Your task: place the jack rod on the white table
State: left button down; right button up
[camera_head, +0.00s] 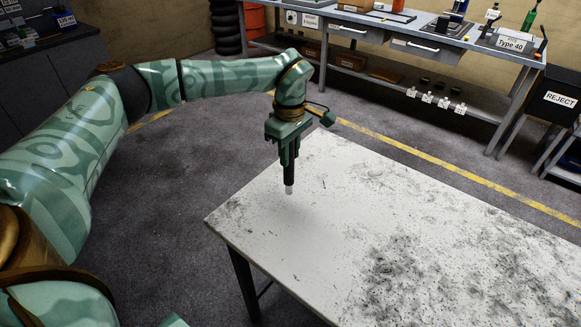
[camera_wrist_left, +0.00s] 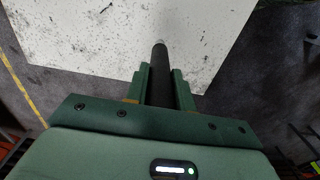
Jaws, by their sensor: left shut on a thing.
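My left gripper (camera_head: 289,158) is over the far left part of the white table (camera_head: 340,200). It is shut on the jack rod (camera_head: 289,181), a dark rod with a pale tip that points down toward the table. I cannot tell whether the tip touches the tabletop. In the left wrist view the rod (camera_wrist_left: 160,80) sits between the two green fingers of the gripper (camera_wrist_left: 160,88), with the white tabletop (camera_wrist_left: 220,35) beyond it. The rod's upper end is hidden by the gripper. My right gripper is not in view.
The white table is scuffed and otherwise bare. A grey workbench (camera_head: 400,45) with drawers, bottles and a Type 40 sign stands at the back. A REJECT bin (camera_head: 558,101) is at the right. A dark cabinet (camera_head: 50,75) is at the left. Open floor (camera_head: 180,200) lies left of the table.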

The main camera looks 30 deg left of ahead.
pick_arm(q)
jog(key=shift+w+a+f, duration=0.35)
jog(key=shift+f, duration=0.15)
jog(key=f, duration=0.1)
jog(key=f+b, duration=0.2)
jog(key=shift+w+a+f, duration=0.15)
jog(key=shift+a+f, duration=0.1)
jog(key=shift+f, duration=0.1)
jog(key=c, duration=1.2)
grip_release()
jog(key=shift+f, duration=0.1)
notch_tip(320, 180, up, 12)
jog(key=p, duration=0.4)
